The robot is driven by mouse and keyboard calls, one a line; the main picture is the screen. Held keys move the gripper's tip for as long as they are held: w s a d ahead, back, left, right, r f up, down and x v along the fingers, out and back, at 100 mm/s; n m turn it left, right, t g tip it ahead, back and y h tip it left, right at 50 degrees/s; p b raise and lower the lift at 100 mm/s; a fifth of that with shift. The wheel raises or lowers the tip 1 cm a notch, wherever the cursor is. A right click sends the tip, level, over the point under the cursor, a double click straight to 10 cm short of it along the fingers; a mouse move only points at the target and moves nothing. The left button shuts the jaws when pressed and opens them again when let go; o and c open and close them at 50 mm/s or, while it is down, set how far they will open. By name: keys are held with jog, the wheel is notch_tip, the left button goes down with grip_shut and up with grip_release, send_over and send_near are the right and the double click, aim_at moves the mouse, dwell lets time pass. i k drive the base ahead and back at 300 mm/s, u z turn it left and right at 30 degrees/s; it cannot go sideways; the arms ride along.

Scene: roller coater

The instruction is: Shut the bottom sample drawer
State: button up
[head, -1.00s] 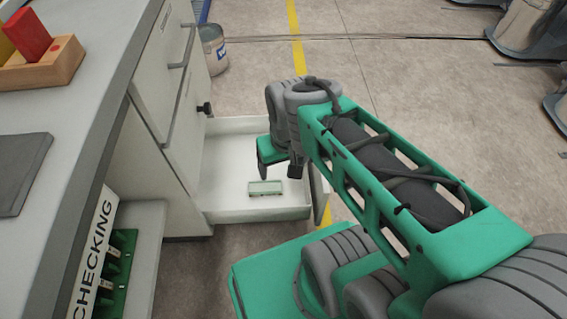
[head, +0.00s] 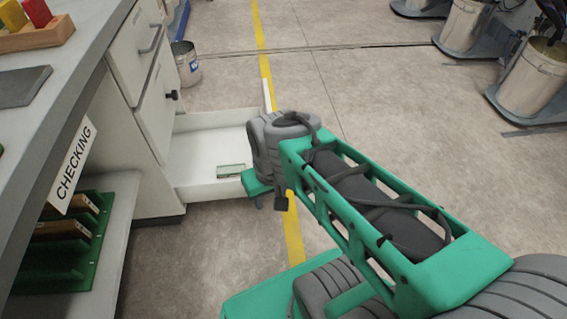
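The bottom sample drawer (head: 222,190) is pulled out of the white cabinet (head: 147,180) near the floor, extending to the right in the head view. It is a white open tray with a small pale green item (head: 231,170) inside. The far end of its front panel (head: 266,96) shows as a thin upright strip. My gripper (head: 268,202) is at the drawer's front end and hides its near front corner. I cannot tell whether it touches the panel. Its finger opening is not clear, and nothing is visibly held.
A drawer (head: 158,112) with a dark knob above is shut. The grey worktop (head: 60,75) and the shelf marked CHECKING (head: 122,210) lie left. A bucket (head: 186,66) stands behind the drawer.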

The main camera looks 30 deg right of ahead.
aim_at(200, 143)
jog(key=u, duration=0.05)
jog(key=k, duration=0.1)
jog(key=z, duration=2)
jog(key=i, duration=1.25)
jog(key=u, duration=1.85)
jog(key=k, duration=0.55)
jog(key=u, duration=1.2)
jog(key=i, duration=0.5)
jog(key=u, duration=0.05)
